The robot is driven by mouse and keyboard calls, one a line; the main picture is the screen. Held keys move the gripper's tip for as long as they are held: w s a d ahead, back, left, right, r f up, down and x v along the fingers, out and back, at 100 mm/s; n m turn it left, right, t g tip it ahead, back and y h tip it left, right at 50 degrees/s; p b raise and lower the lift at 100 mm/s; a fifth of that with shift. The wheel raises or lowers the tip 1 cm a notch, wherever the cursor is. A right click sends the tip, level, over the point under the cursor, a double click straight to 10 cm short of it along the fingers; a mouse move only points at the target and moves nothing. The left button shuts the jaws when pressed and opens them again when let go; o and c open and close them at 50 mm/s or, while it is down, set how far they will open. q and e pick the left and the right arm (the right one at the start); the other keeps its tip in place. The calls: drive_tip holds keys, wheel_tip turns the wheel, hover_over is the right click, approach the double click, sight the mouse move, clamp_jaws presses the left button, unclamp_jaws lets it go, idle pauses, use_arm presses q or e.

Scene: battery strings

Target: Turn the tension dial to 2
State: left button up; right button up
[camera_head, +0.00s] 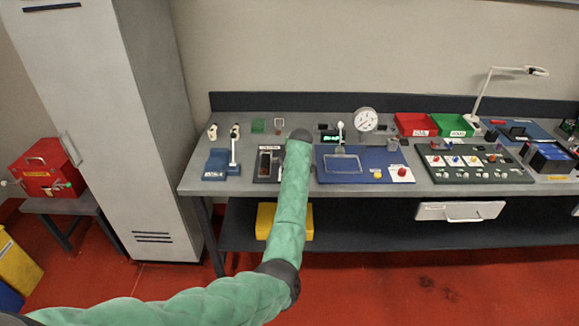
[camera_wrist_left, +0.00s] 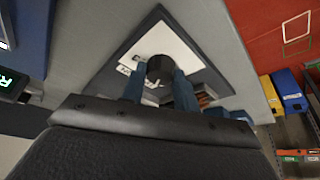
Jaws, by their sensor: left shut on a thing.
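The tension dial (camera_wrist_left: 160,68) is a dark round knob on a white plate (camera_wrist_left: 138,52) with printed marks, set on a dark panel. My left gripper (camera_wrist_left: 159,86) is shut on the dial, with one blue finger on each side of it. Most of the plate's print is hidden or too small, so I cannot read the dial's setting. In the head view my left arm reaches over the bench and hides the dial and the fingers. My right gripper is in neither view.
Near the arm on the bench (camera_head: 210,189) are a dark panel (camera_head: 268,166), a blue mat (camera_head: 380,158) with a red button, and a round gauge (camera_head: 366,119). Red (camera_head: 416,124) and green (camera_head: 453,125) bins stand farther right. A tall grey cabinet (camera_head: 115,120) stands left.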

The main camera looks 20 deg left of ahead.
use_arm(q)
drive_tip(key=m+p, duration=0.1)
drive_tip(key=m+t+h, duration=0.1)
drive_tip(key=m, duration=0.1)
drive_tip(key=shift+a+r+m+p, duration=0.2)
drive_tip(key=shift+m+p, duration=0.1)
drive_tip(key=shift+p, duration=0.1)
drive_tip(key=shift+d+m+h, duration=0.1)
drive_tip(key=shift+m+h, duration=0.2)
drive_tip(key=shift+m, duration=0.4)
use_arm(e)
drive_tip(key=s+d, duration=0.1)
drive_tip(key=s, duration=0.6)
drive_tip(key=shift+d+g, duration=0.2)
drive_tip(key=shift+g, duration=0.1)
use_arm(q)
drive_tip(key=o, duration=0.9)
drive_tip(key=shift+o, duration=0.4)
drive_tip(key=shift+f, duration=0.15)
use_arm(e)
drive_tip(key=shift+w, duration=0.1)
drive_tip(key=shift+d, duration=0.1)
